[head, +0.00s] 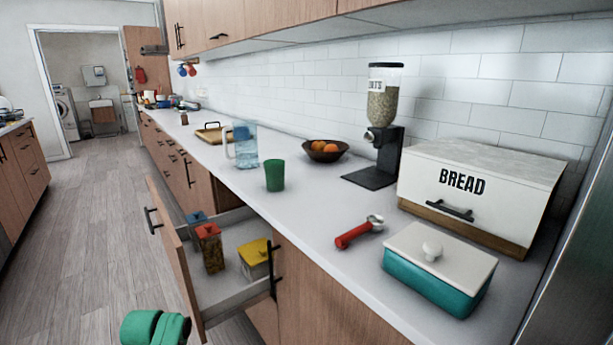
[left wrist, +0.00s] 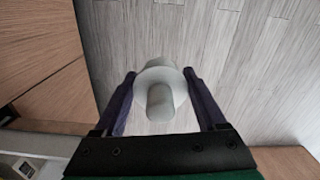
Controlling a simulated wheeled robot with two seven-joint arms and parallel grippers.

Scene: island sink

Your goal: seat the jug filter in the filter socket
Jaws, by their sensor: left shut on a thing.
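My left gripper (left wrist: 159,74) is shut on a pale grey-white piece with a round flange and a stubby cylinder, which looks like the jug filter (left wrist: 160,101). In the left wrist view it sits between the two dark fingers, with wooden floor behind it. In the head view the gripper and filter do not show; only a green part of my arm shows at the bottom left. A clear bluish jug (head: 245,146) with a handle on its left stands upright on the counter. I cannot make out the filter socket. My right gripper is in neither view.
An open drawer (head: 232,290) with lidded jars juts out below the counter. A green cup (head: 275,175) stands near the jug. A fruit bowl (head: 325,151), dispenser (head: 380,130), bread box (head: 475,195), red-handled tool (head: 358,232) and teal dish (head: 437,274) occupy the counter.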

